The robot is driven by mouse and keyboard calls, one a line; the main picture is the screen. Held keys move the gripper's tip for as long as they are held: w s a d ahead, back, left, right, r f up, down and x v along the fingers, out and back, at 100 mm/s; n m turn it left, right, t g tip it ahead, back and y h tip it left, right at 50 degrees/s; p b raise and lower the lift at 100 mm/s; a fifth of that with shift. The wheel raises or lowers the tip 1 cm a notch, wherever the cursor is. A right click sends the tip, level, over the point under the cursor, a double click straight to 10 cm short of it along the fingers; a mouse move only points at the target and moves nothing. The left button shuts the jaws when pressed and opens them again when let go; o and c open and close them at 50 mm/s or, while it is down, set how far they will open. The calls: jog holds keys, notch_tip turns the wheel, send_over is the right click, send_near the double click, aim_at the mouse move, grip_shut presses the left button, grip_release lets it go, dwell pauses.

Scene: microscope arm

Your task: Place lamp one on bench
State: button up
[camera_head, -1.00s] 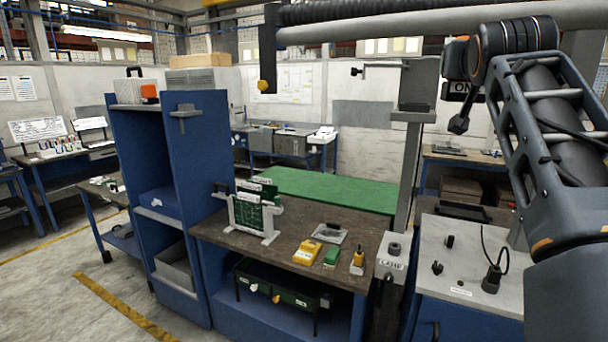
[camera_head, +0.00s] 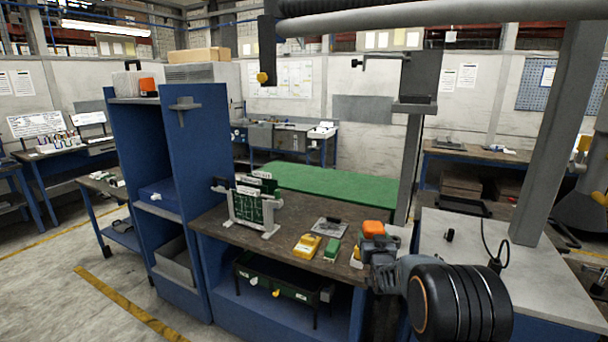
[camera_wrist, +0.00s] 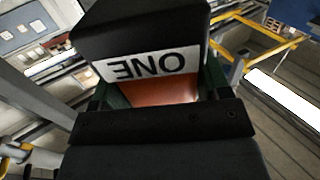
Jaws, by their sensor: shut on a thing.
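Lamp one, a dark block with a white "ONE" label and an orange part, fills the middle of the wrist view (camera_wrist: 150,65). My gripper (camera_wrist: 165,92) is shut on it. In the head view, the lamp's orange part (camera_head: 373,228) shows at my gripper (camera_head: 382,250), in front of the bench's right end. I cannot tell whether the lamp touches anything below. The bench (camera_head: 205,222) has a brown top on a blue frame. My wrist hides part of the bench's right side.
A green circuit board rack (camera_head: 252,208), a yellow block (camera_head: 306,246) and a green block (camera_head: 332,249) stand on the bench. A grey post (camera_head: 409,165) rises behind. A blue shelf (camera_head: 198,150) stands left with an orange item (camera_head: 147,84) on top. A pale worktop (camera_head: 475,250) lies right.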

jog(key=s+a+f, duration=0.2)
jog(key=s+f, duration=0.8)
jog(key=f, duration=0.1)
jog(key=s+a+f+y, duration=0.1)
jog(key=s+a+f, duration=0.2)
jog(key=s+f, duration=0.7)
jog(key=shift+s+a+f+n+b, duration=0.2)
jog(key=shift+s+f+n+b, duration=0.15)
jog(key=shift+f, duration=0.4)
jog(key=shift+d, duration=0.1)
